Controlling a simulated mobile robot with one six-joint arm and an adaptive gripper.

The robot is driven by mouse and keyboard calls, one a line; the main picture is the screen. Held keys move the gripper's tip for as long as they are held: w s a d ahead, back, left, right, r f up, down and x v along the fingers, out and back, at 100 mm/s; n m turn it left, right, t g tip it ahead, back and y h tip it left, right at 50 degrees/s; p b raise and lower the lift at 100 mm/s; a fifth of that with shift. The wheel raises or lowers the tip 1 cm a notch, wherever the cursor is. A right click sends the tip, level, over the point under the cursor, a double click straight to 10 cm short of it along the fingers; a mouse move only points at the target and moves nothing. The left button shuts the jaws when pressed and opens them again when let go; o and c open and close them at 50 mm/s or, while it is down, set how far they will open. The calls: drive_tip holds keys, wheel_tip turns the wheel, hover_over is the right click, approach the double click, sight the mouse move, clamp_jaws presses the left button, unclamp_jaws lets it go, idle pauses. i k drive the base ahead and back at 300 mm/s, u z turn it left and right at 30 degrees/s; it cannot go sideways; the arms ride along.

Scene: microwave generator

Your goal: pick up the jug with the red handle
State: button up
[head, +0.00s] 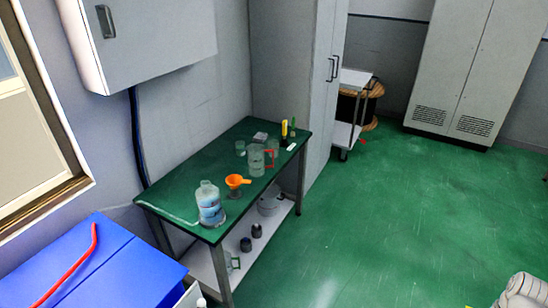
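The jug with the red handle (257,162) is clear and stands upright on the green-topped table (176,199). Its red handle points to the right. An orange funnel (236,181) stands in front of it to the left, and other clear glassware stands close behind it. My gripper is not in view. Only a pale rounded part, perhaps of my arm, shows at the bottom right corner, far from the jug.
A labelled bottle (209,205) stands at the table's near end. A yellow item (284,131) stands at the far end. A blue box (100,265) with a red bar is at the lower left. A grey cabinet rises behind the table. Green floor (400,220) to the right is clear.

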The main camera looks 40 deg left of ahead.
sight(256, 162)
drive_tip(key=u, duration=0.15)
drive_tip(key=i, duration=0.8)
drive_tip(key=u, duration=0.7)
drive_tip(key=i, duration=0.7)
drive_tip(key=u, duration=0.6)
drive_tip(key=i, duration=0.45)
drive_tip(key=u, duration=0.2)
drive_tip(key=k, duration=0.95)
drive_tip(key=u, duration=0.15)
drive_tip(key=i, duration=0.55)
drive_tip(key=z, duration=0.05)
